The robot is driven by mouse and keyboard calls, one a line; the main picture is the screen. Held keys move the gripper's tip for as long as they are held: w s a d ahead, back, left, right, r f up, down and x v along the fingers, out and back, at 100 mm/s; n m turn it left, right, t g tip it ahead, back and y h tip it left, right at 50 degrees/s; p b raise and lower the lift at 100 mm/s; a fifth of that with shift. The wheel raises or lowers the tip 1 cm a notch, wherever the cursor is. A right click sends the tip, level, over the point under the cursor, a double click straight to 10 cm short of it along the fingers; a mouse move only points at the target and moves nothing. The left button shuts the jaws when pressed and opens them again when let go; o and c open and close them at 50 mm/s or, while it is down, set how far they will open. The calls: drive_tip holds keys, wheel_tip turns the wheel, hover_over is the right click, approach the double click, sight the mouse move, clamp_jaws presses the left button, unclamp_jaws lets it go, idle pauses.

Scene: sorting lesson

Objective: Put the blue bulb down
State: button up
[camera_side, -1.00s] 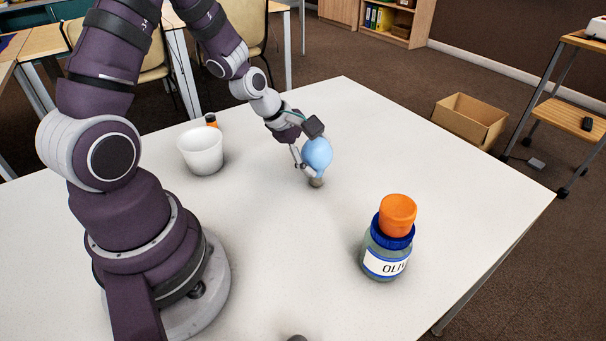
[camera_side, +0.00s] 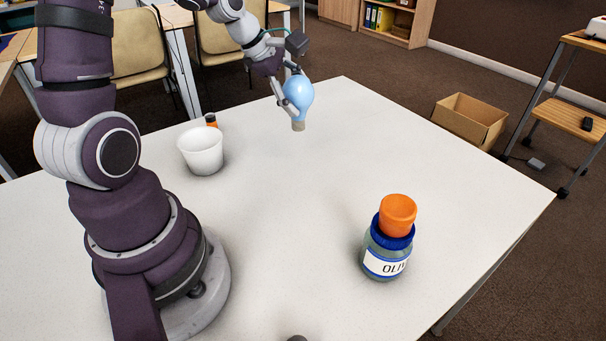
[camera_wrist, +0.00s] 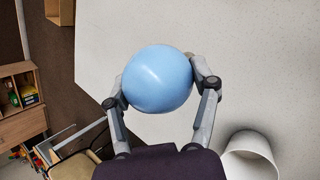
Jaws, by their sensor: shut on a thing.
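The blue bulb (camera_side: 298,93) is light blue and round with a tan base pointing down. My gripper (camera_side: 290,92) is shut on it and holds it up over the far part of the white table (camera_side: 270,210), clear of the surface. In the wrist view the bulb (camera_wrist: 158,79) sits between the two fingers of my gripper (camera_wrist: 160,85), and its base is mostly hidden behind it.
A white cup (camera_side: 201,151) stands left of the bulb, with a small orange and black thing (camera_side: 211,120) behind it. A jar with an orange lid-like piece on top (camera_side: 389,240) stands at the right. The table's middle is clear. A cardboard box (camera_side: 468,121) is on the floor.

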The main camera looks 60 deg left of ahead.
drive_tip(key=s+a+f+n+y, duration=0.1)
drive_tip(key=s+a+f+n, duration=0.1)
drive_tip(key=a, duration=0.6)
wheel_tip(320, 180, down, 7)
drive_tip(key=shift+f, duration=0.1)
drive_tip(key=shift+f, duration=0.1)
drive_tip(key=o, duration=0.8)
drive_tip(key=shift+o, duration=0.2)
